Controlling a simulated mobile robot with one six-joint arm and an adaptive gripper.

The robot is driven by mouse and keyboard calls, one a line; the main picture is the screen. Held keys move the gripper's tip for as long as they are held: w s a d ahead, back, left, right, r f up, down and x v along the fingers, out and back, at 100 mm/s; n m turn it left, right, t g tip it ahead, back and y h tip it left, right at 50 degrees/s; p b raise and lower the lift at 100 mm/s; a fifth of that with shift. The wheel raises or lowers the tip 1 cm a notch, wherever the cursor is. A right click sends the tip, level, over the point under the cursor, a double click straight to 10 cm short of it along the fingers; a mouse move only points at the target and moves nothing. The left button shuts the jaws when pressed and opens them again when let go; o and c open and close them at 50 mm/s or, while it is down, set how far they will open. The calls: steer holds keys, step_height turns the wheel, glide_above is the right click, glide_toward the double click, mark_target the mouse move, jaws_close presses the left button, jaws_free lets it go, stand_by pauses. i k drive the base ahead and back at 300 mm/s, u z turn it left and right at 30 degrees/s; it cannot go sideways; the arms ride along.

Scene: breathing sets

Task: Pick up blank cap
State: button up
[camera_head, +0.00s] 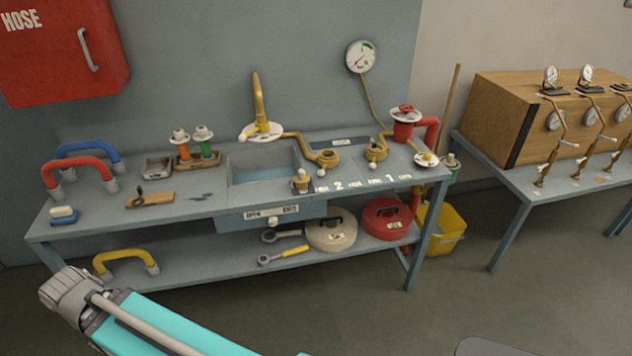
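No part is plainly labelled as the blank cap, and I cannot tell for sure which one it is. A small brass cap-like piece (301,181) with a pale knob on top stands at the bench's front edge, in front of the sink. Two brass couplings, one by the number 2 (329,158) and one by the number 1 (376,151), are farther right on pipes. My teal and grey arm link shows at the lower left, apart from the bench. My gripper is not in view.
Round cases and wrenches lie on the lower shelf. A yellow bucket (446,232) stands right. The front floor is mostly clear.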

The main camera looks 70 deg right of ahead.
mark_target(302, 179)
steer(key=k, duration=1.55)
steer(key=z, duration=1.7)
steer(key=i, duration=0.95)
steer(key=z, duration=0.1)
